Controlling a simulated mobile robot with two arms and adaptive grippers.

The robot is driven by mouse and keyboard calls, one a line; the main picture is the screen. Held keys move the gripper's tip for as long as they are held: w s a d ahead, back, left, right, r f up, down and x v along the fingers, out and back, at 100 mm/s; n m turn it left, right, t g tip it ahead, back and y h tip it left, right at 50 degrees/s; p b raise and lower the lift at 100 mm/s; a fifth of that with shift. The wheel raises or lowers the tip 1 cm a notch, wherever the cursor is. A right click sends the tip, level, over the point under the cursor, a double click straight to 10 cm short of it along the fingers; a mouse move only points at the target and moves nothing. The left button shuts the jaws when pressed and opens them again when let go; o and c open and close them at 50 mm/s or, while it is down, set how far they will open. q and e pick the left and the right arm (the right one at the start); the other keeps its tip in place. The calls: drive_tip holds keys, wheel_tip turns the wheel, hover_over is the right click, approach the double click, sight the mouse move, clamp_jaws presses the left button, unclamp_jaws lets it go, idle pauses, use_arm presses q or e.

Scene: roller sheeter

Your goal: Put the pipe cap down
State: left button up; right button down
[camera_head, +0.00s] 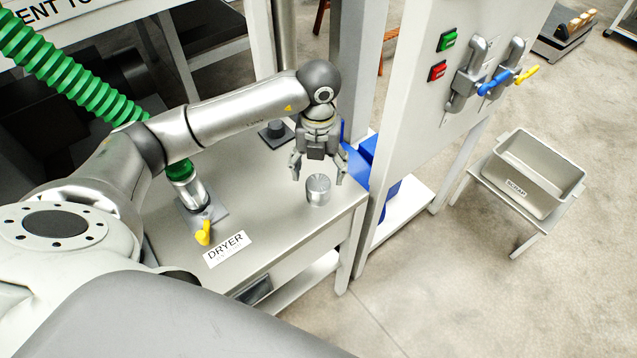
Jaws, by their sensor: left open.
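The pipe cap (318,189) is a small silver cylinder. It appears to stand upright on the grey metal table (270,240), near the table's right edge. My left gripper (318,176) points down over the cap with its fingers spread wide, one to each side. The fingertips look apart from the cap, and nothing is held between them. My right gripper is not in view.
A green hose (60,70) ends at a pipe fitting with a yellow handle (203,233), left of the cap, near the DRYER label (227,249). A machine panel (450,100) stands right of the table. A scrap bin (533,175) stands farther right.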

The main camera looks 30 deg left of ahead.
sight(318, 182)
use_arm(q)
wheel_tip(318, 182, up, 5)
drive_tip(key=shift+r+b, duration=0.1)
drive_tip(key=shift+b, duration=0.2)
idle(0.4)
